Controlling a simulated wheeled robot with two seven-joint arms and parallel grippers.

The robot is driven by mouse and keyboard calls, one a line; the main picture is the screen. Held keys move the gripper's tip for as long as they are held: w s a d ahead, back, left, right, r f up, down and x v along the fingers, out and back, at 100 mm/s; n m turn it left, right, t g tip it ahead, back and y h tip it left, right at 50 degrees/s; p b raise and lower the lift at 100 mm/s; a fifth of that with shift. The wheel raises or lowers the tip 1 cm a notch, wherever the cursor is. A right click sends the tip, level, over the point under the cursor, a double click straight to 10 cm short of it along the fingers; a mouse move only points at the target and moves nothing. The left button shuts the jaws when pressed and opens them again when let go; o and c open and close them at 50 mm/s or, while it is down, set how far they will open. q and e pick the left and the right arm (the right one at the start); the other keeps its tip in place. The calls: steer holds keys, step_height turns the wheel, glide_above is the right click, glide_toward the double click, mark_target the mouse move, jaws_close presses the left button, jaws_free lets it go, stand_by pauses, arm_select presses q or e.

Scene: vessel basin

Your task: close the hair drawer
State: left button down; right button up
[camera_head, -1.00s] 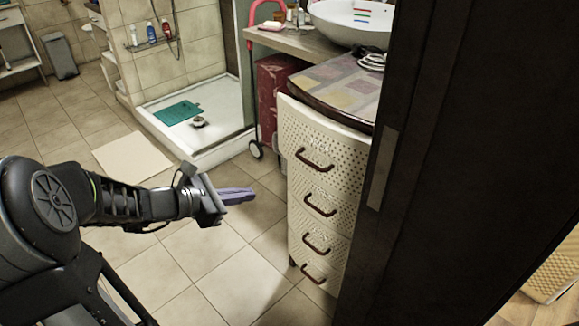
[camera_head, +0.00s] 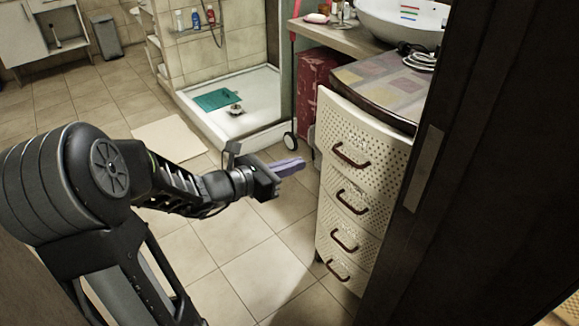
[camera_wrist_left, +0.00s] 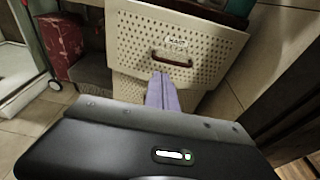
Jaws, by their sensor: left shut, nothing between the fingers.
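A cream perforated drawer cabinet has several drawers with brown handles. Its top drawer (camera_head: 372,150) stands out from the cabinet, with its front past the cabinet top. In the left wrist view a perforated drawer front (camera_wrist_left: 172,50) with a handle and small unreadable lettering faces me. I cannot tell for sure which drawer is the hair drawer. My left gripper (camera_head: 303,161) is shut and empty, its purple fingers pointing at the cabinet from the left, seemingly apart from it. In the left wrist view the fingertips (camera_wrist_left: 161,76) overlap the area just below the handle. My right gripper is not in view.
A dark door or frame (camera_head: 490,170) stands close on the right and hides part of the cabinet. A red box (camera_head: 316,82) and a wheeled cart stand behind the cabinet. A shower tray (camera_head: 262,100) lies at the back. Tiled floor left of the cabinet is clear.

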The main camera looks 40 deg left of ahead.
arm_select(q)
steer(key=b, duration=0.1)
glide_toward(347, 143)
steer(key=shift+w+d+f, duration=0.2)
steer(key=shift+w+f, duration=0.3)
steer(key=shift+f, duration=0.05)
steer(key=shift+w+d+f, duration=0.25)
steer(key=shift+w+f, duration=0.25)
steer(key=shift+f, duration=0.05)
steer(key=x, duration=0.1)
steer(key=b+x, duration=0.1)
steer(key=x, duration=0.2)
steer(key=shift+w+d+r+b, duration=0.1)
steer(key=shift+w+r+b, duration=0.2)
steer(key=shift+b, duration=0.1)
steer(key=shift+r, duration=0.45)
